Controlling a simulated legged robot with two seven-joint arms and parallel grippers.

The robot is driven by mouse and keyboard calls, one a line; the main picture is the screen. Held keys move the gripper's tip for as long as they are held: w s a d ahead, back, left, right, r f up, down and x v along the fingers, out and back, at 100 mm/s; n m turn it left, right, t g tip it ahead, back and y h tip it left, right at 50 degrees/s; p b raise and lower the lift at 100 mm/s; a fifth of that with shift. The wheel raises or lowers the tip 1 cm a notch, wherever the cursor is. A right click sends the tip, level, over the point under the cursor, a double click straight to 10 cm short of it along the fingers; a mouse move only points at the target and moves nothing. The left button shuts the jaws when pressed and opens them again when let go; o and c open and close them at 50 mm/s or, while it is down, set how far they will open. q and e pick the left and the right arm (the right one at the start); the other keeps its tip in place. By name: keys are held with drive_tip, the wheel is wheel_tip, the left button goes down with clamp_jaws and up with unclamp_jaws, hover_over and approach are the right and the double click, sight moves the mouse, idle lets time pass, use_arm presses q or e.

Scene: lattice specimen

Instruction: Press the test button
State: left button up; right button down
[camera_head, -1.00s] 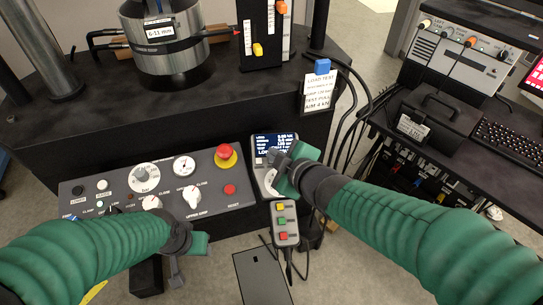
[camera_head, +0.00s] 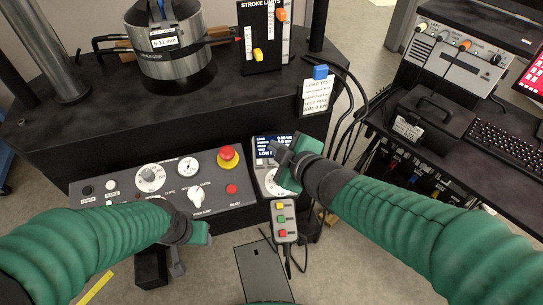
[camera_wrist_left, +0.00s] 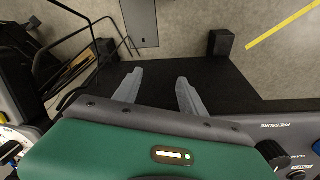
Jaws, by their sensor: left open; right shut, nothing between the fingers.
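The console module with a lit display (camera_head: 266,146) and a dial face below it stands right of the sloped control panel (camera_head: 125,203). My right gripper (camera_head: 278,153) is shut and empty over this module, covering part of the display and dial; I cannot tell whether it touches. A hand pendant (camera_head: 284,222) below has yellow, green and red buttons. No button readable as "test" shows; something under the gripper is hidden. My left gripper (camera_head: 176,264) is at the panel's front edge, and in the left wrist view its fingers (camera_wrist_left: 160,76) are apart with nothing between them.
A red emergency knob (camera_head: 228,155) and a red reset button (camera_head: 231,189) are on the panel. A load test card (camera_head: 317,95) hangs on the machine's edge. Loose cables hang to its right. A black case (camera_head: 436,122) and keyboard (camera_head: 505,143) are on the right-hand bench.

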use_arm(q)
drive_tip(key=shift+f, duration=0.1)
clamp_jaws()
idle(0.3)
idle(1.4)
